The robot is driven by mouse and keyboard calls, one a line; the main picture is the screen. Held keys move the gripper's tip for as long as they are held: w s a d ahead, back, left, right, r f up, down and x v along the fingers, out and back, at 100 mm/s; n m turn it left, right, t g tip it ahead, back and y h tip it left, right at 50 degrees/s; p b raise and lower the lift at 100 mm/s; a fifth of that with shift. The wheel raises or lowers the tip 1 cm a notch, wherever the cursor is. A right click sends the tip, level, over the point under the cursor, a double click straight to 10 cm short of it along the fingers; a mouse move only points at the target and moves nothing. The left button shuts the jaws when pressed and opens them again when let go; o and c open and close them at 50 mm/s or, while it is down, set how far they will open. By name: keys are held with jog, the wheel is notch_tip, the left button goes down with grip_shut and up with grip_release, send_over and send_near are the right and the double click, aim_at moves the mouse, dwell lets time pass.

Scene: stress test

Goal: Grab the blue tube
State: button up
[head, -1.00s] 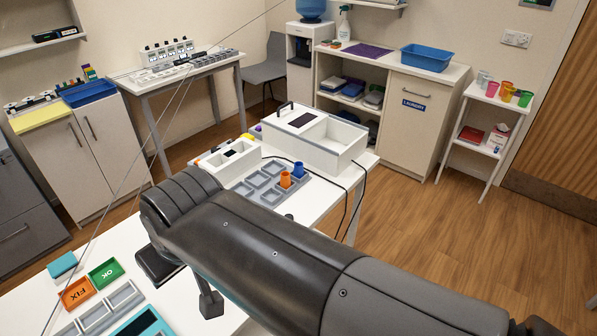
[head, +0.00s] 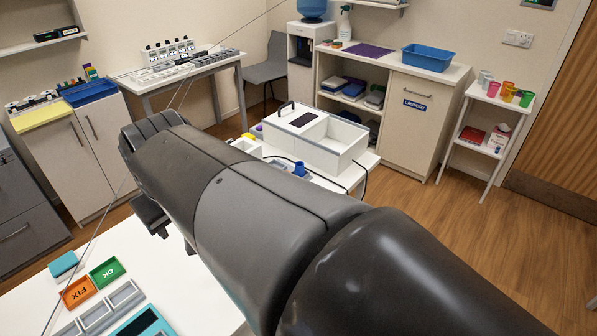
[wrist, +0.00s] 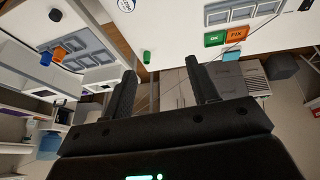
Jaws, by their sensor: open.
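The blue tube (head: 299,169) stands upright near the white box on the work table; my arm hides its surroundings in the head view. It also shows in the wrist view (wrist: 46,64), at the left, next to an orange tube (wrist: 60,53) by a grey compartment tray (wrist: 92,47). My gripper (wrist: 161,67) is open, with nothing between its two dark fingers. The blue tube lies well to the left of the fingers in the wrist view, apart from them. In the head view, my arm mostly hides the gripper.
An open white box (head: 330,140) with a cable stands at the table's far end. Green OK (head: 106,272) and orange FIX (head: 77,292) trays lie at the near left. A small green cylinder (wrist: 147,57) shows near the fingers in the wrist view. The near table middle is bare.

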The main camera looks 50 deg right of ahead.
jog(key=w+d+g, duration=0.2)
jog(key=w+d, duration=0.6)
jog(key=d, duration=0.3)
jog(key=m+g+y, duration=0.1)
jog(key=m, duration=0.1)
send_over(300, 163)
jog(key=s+a, duration=0.2)
jog(key=f, duration=1.4)
jog(key=shift+d+f, duration=0.15)
jog(key=shift+d, duration=0.1)
jog(key=shift+w+d+f, duration=0.1)
jog(key=shift+w+f, duration=0.1)
jog(key=shift+f, duration=0.8)
jog(key=shift+w+d+f, duration=0.1)
jog(key=shift+w+f, duration=0.05)
jog(key=shift+f, duration=0.9)
jog(key=shift+w+d+f, duration=0.1)
jog(key=shift+w+f, duration=0.1)
jog(key=shift+f, duration=0.8)
jog(key=c, duration=1)
jog(key=shift+c, duration=0.2)
